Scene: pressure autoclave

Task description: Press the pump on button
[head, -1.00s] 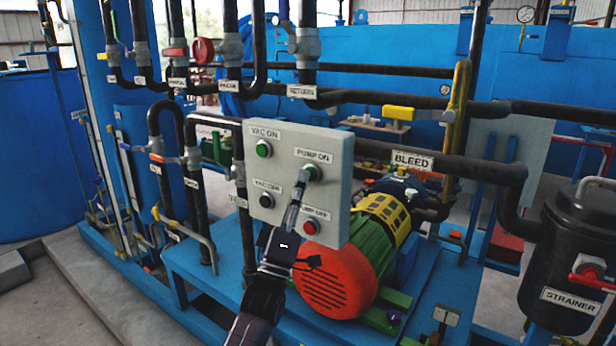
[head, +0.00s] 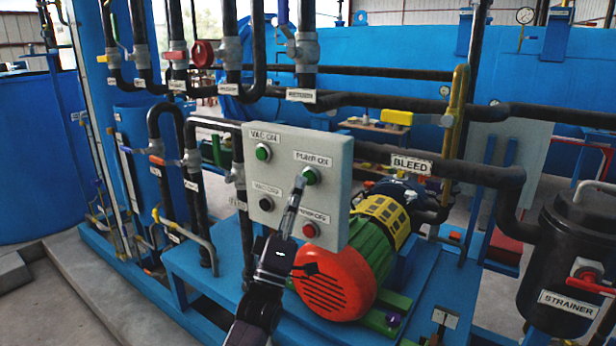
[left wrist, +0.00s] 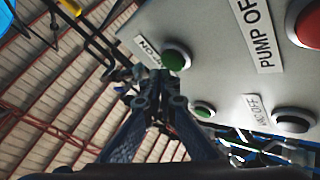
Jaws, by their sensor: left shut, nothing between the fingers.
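The grey control box (head: 283,190) carries the green PUMP ON button (head: 310,176) at its upper right, below its label. The red PUMP OFF button (head: 310,230) is under it. My left gripper (head: 299,184) is shut and empty, its tips just below and left of the PUMP ON button. In the left wrist view, the closed fingertips (left wrist: 157,76) lie beside the green PUMP ON button (left wrist: 175,58), which shows largely uncovered. I cannot tell whether they touch the box face. My right gripper is not in view.
The green VAC ON button (head: 263,151) and black VAC OFF button (head: 266,203) are on the box's left side. The red and green pump motor (head: 335,280) stands right behind and below the box. Dark pipes (head: 400,160) run beside and above it.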

